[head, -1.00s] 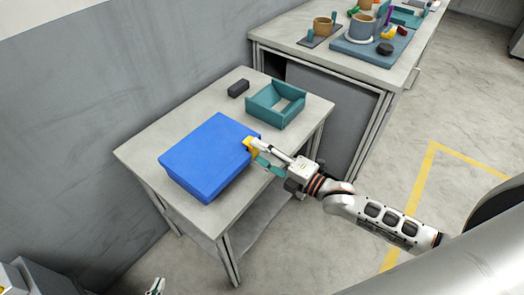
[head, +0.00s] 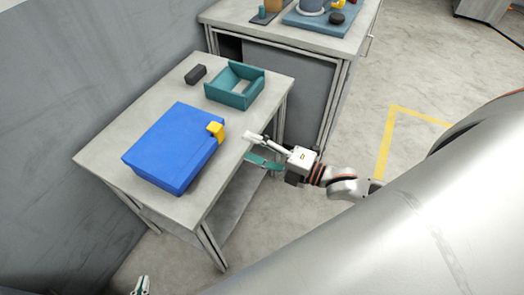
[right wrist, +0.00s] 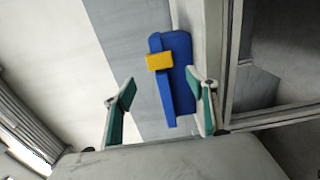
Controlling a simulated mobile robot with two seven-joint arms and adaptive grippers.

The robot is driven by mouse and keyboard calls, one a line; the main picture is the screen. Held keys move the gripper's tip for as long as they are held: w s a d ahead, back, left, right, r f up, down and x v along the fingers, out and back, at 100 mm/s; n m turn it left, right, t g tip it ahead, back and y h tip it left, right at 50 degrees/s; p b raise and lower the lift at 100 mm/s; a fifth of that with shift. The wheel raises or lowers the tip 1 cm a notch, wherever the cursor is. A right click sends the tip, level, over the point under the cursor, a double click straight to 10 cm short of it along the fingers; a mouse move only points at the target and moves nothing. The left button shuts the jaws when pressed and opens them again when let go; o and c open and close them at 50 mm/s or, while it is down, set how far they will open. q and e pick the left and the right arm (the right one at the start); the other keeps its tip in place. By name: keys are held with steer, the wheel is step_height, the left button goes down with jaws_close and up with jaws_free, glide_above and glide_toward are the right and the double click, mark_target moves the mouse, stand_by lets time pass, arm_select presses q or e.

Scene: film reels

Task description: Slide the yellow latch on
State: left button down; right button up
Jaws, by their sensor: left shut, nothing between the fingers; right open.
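The yellow latch (head: 216,131) sits on the right side edge of the blue case (head: 165,148), which lies on the small grey table (head: 100,158). In the right wrist view the latch (right wrist: 159,61) shows on the edge of the blue case (right wrist: 179,62), ahead of the fingers. My right gripper (head: 256,148) is open and empty, to the right of the latch and apart from it. Its two fingers also show in the right wrist view (right wrist: 163,88). My left gripper (head: 141,286) is shut at the bottom edge of the head view, only its tip visible.
A teal open tray (head: 233,104) and a small black block (head: 195,74) stand on the table behind the case. A second table (head: 300,35) with a blue mat and several objects stands at the back.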

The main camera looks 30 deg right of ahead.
steer(key=shift+v, duration=1.5)
steer(key=s+a+f+m+g+h, duration=0.1)
steer(key=s+f+m+g+h, duration=0.1)
steer(key=s+f+m, duration=0.4)
steer(key=s+a+f+m+g+h+p, duration=0.1)
steer(key=s+f+m+h, duration=0.4)
steer(key=f+m, duration=0.6)
steer(key=s+a+m+g, duration=0.1)
steer(key=m, duration=0.2)
steer(key=shift+f+m+g, duration=0.3)
steer(key=shift+f, duration=0.05)
steer(key=shift+a, duration=0.1)
